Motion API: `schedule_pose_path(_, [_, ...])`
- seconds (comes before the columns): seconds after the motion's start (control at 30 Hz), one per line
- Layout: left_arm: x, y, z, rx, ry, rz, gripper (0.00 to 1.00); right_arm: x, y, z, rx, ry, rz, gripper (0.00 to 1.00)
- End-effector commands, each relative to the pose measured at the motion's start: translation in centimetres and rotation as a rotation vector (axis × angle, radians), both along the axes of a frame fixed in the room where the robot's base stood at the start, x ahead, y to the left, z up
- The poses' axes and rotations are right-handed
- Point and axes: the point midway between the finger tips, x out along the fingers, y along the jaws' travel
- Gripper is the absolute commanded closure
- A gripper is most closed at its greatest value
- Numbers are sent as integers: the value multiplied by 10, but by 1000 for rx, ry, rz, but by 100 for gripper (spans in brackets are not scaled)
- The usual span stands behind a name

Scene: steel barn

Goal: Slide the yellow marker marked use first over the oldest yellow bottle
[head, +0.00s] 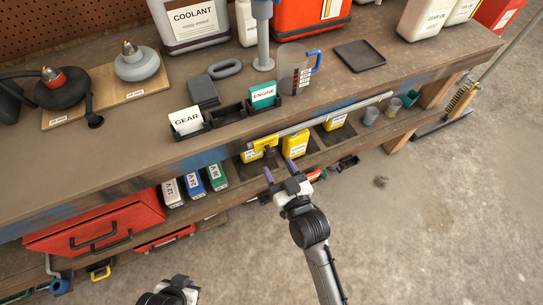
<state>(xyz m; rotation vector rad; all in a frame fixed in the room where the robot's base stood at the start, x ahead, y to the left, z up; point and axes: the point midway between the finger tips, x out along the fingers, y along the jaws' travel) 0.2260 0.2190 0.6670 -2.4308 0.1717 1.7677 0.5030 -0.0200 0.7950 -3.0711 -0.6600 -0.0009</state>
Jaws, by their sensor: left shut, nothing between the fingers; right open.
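A light grey rail (330,119) runs along the shelf front below the bench top. The yellow marker (265,144) sits at the rail's left end; its lettering is too small to read. Yellow bottles stand in the row behind the rail: a left one (250,155) by the marker, a middle one (296,144) and a right one (335,123). Their dates are not readable. My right gripper (279,177) is open and empty, just below and in front of the marker and the middle bottle. My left gripper (180,287) is shut at the bottom edge, partly cut off, away from the bottles.
Blue, green and white-labelled bottles (193,184) stand left of the yellow ones. A red drawer unit (95,226) is further left. Cups (371,116) stand at the shelf's right. GEAR (187,120) and ENGINE (263,95) cards stand on the bench.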

Motion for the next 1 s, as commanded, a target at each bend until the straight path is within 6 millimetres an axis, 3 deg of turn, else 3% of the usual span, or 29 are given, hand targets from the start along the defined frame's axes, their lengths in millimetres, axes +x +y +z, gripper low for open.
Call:
schedule_pose_path(0.3, [0, 1, -16, 1, 0, -1, 100, 38, 16, -1, 1, 0, -1, 44])
schedule_pose_path(0.8, [0, -3, -18, -12, 0, 8, 100, 47, 21, 0, 0, 1, -1, 44])
schedule_pose_path(1.0, [0, -3, -18, -11, 1, 7, 100, 47, 21, 0, 0, 0, -1, 62])
